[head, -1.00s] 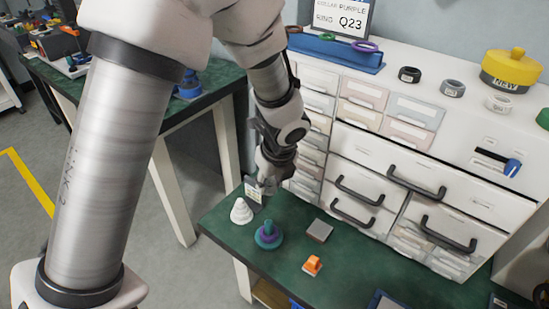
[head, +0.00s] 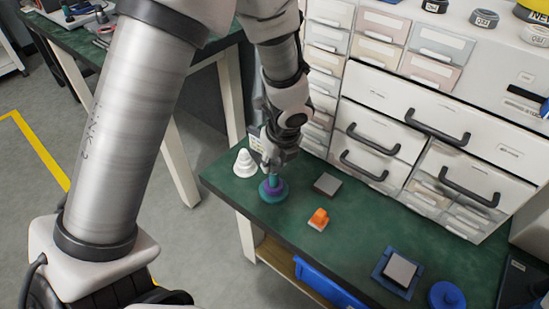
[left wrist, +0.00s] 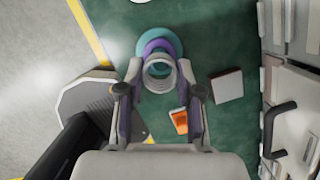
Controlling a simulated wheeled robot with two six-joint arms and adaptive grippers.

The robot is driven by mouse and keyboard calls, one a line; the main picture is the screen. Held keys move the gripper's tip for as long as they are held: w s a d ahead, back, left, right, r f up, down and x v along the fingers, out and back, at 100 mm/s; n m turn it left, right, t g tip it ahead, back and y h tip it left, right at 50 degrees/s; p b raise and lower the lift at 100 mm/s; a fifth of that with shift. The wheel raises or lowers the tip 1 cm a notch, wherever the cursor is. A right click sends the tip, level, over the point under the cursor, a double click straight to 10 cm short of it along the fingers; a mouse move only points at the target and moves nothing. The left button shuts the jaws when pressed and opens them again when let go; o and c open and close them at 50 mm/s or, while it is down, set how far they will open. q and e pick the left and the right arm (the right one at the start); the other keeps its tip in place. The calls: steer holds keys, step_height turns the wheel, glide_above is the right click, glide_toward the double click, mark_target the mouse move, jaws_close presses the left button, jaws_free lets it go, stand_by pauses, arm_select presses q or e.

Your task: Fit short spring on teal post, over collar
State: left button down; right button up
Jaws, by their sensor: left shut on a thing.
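My left gripper (head: 271,168) is shut on a pale grey spring (left wrist: 160,75), which shows as coils between the fingertips (left wrist: 159,68) in the left wrist view. In the head view it is too small to make out. The teal post (head: 272,190) stands on the green bench with a purple collar (head: 267,187) around it. The gripper is just above it in the head view. In the left wrist view the purple collar (left wrist: 157,47) and teal base (left wrist: 172,42) lie partly behind the spring. Whether the spring touches the post I cannot tell. My right gripper is not in view.
A white stepped cone (head: 245,165) stands close left of the post. A grey square block (head: 327,185) and an orange piece (head: 318,219) lie to its right. A drawer cabinet (head: 375,122) closes off the back. A blue tray (head: 396,272) is farther right.

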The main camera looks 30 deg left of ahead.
mark_target(275, 171)
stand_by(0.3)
arm_select(q)
steer(key=shift+f+b, duration=1.4)
steer(key=shift+f, duration=0.6)
steer(key=c, duration=0.7)
jaws_free()
step_height(275, 171, up, 7)
steer(key=p, duration=0.8)
steer(key=shift+r, duration=0.2)
steer(key=shift+f, duration=0.15)
